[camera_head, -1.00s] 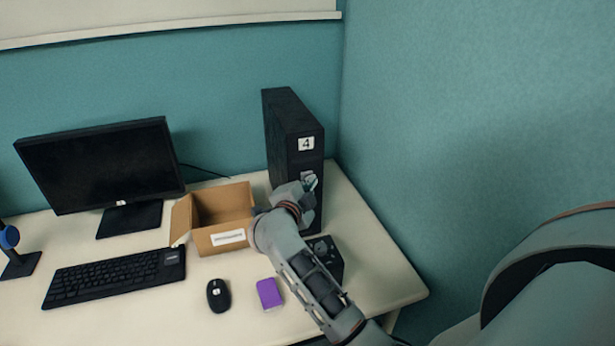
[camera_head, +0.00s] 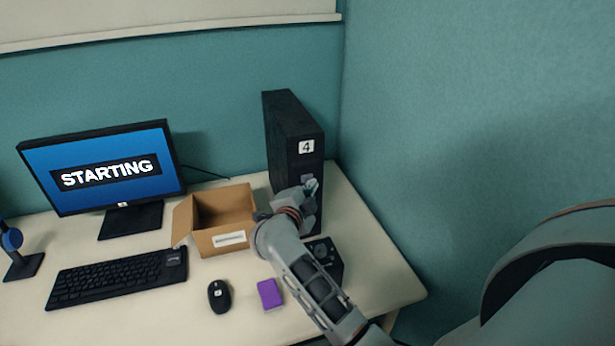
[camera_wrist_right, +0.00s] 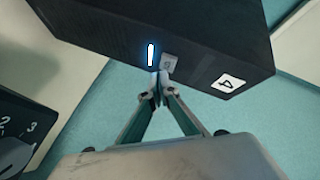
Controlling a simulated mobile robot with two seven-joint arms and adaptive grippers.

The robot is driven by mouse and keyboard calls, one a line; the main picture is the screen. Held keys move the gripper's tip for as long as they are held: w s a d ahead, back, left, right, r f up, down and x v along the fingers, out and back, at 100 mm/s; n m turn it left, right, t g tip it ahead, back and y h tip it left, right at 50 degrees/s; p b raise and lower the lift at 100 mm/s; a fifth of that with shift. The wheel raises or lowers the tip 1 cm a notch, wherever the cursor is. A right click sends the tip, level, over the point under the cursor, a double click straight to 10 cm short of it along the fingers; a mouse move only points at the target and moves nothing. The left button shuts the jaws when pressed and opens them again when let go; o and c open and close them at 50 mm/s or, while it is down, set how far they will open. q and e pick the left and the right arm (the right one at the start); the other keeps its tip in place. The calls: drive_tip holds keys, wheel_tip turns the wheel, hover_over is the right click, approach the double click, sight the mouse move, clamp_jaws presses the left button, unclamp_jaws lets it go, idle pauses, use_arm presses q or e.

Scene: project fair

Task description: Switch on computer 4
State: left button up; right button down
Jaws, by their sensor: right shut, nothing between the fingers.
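Computer 4 is a black tower (camera_head: 290,130) with a white "4" label, upright at the back right of the desk. It also shows in the right wrist view (camera_wrist_right: 200,35), with a lit white-blue bar (camera_wrist_right: 151,55) and a small grey button (camera_wrist_right: 168,62) on its front. My right gripper (camera_wrist_right: 160,88) is shut and empty, its tips at the front of the tower close to the button; I cannot tell whether they touch. In the head view the right gripper (camera_head: 308,187) partly covers the tower's front. The monitor (camera_head: 105,170) is lit blue and reads "STARTING". My left gripper is not in view.
An open cardboard box (camera_head: 220,218) stands just left of my right arm. A black box with a dial (camera_head: 326,262) sits right of the arm. A keyboard (camera_head: 115,278), mouse (camera_head: 219,296) and purple block (camera_head: 270,293) lie in front. A teal wall (camera_head: 470,110) closes the right side.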

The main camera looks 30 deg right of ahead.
drive_tip(key=shift+s, duration=0.25)
drive_tip(key=shift+a, duration=0.1)
drive_tip(key=s, duration=0.3)
drive_tip(key=s+a, duration=0.1)
drive_tip(key=s, duration=0.1)
drive_tip(key=shift+s+a+p, duration=0.15)
drive_tip(key=shift+s+p, duration=0.15)
drive_tip(key=shift+s, duration=0.1)
idle(0.5)
